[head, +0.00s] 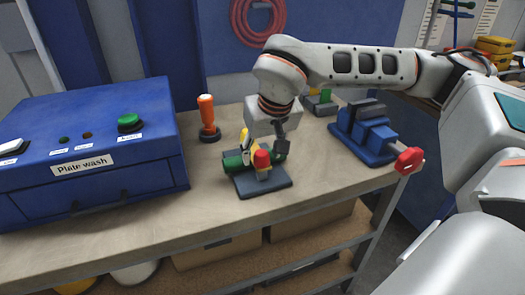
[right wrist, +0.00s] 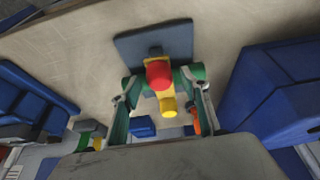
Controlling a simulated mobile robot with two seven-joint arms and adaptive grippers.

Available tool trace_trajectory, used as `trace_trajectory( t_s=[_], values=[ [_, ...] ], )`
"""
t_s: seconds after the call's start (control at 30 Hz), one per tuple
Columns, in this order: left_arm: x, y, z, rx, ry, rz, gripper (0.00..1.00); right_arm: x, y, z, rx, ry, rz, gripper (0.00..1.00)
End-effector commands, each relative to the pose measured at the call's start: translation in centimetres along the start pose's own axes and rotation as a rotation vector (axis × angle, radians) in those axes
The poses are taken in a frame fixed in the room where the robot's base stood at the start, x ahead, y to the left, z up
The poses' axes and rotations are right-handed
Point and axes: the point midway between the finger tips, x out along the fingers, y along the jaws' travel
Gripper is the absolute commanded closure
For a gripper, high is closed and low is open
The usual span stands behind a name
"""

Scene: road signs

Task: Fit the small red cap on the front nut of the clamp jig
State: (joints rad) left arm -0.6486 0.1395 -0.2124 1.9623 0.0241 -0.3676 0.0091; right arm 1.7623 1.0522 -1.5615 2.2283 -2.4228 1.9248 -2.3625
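The clamp jig stands on a dark square plate (head: 275,188) on the bench; the plate also shows in the right wrist view (right wrist: 125,48). It has yellow parts (head: 263,173) and a green bar (head: 233,163) running crosswise. The small red cap (head: 262,157) sits upright on the front yellow part; in the right wrist view the red cap (right wrist: 158,74) covers one end of the yellow part (right wrist: 168,104). My right gripper (head: 264,150) is over the jig, its fingers (right wrist: 156,90) spread on either side with gaps to the cap. My left gripper is out of view.
A blue plate wash box (head: 90,150) stands left of the jig. An orange-handled tool (head: 207,115) stands behind it. The bench front (head: 200,220) is clear.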

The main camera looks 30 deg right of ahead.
Motion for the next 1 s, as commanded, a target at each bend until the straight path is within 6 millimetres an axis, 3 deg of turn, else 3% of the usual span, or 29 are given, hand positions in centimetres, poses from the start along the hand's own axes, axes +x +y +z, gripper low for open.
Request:
trace_trajectory(
  t_s=[0.27,0.7,1.0],
  values=[
    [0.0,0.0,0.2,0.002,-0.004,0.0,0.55,-0.7,0.0,-0.1,0.0,0.002,-0.001,0.55],
    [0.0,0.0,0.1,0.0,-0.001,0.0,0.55,-8.9,0.0,-0.1,0.0,0.005,-0.002,0.55],
    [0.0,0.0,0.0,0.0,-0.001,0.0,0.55,-11.8,0.0,0.0,0.0,0.0,0.0,0.55]
  ],
)
